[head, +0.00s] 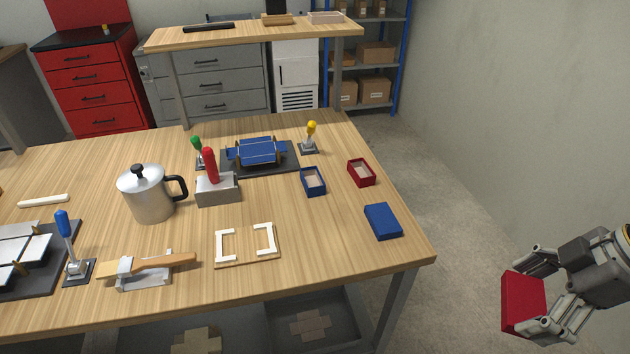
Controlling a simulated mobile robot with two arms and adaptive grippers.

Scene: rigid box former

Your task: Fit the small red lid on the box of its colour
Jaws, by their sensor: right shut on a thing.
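The small red lid (524,302) is held between the fingers of my right gripper (538,296). The gripper is off the right side of the table, over the floor and apart from everything else. An open red box (361,172) stands on the table near its right edge, its lighter inside showing. An open blue box (313,181) stands just left of it. A blue lid or closed blue box (383,220) lies in front of the red box, near the right front corner; which of the two it is I cannot tell. My left gripper is not in view.
The wooden table (330,245) is clear around the boxes. To the left stand a metal pot (150,196), a red-handled tool on a grey block (217,188), a white corner frame (246,245), and a blue folded piece on a dark base (257,151). A yellow-knobbed clamp (310,138) stands behind.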

